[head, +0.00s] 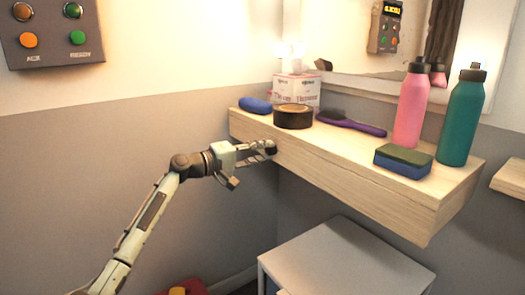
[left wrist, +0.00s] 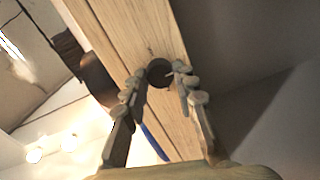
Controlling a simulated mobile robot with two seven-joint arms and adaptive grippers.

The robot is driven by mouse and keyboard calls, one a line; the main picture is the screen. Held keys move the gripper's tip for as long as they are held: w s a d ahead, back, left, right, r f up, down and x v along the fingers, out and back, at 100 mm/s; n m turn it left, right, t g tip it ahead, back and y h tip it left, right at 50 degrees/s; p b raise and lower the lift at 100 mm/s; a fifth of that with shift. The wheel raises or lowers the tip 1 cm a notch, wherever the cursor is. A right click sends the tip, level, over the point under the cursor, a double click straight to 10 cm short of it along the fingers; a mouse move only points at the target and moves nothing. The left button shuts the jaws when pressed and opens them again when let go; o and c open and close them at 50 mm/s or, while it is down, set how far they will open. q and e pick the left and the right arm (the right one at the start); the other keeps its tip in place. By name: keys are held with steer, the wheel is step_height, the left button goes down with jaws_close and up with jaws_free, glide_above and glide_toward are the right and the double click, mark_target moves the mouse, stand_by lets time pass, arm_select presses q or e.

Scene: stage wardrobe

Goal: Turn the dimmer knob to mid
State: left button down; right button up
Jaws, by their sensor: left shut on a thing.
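The dimmer knob is a small dark round knob (left wrist: 158,69) on the front edge of the wooden shelf (head: 350,187). My left gripper (head: 266,150) reaches it from the left in the head view, where the fingers mostly hide the knob. In the left wrist view the two fingers of my left gripper (left wrist: 158,78) stand on either side of the knob and are closed on it. No pointer or scale marks on the knob can be made out. My right gripper is not in view.
On the shelf are a blue item (head: 255,105), a dark round tin (head: 293,117), a box (head: 298,90), a purple brush (head: 350,124), a sponge (head: 402,161), a pink bottle (head: 411,110) and a teal bottle (head: 461,120). A white cabinet (head: 345,258) stands below. A button panel (head: 52,35) hangs on the wall.

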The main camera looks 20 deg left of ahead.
arm_select(q)
steer(key=shift+r, duration=0.1)
steer(key=c, duration=1.2)
jaws_free()
steer(key=v, duration=1.2)
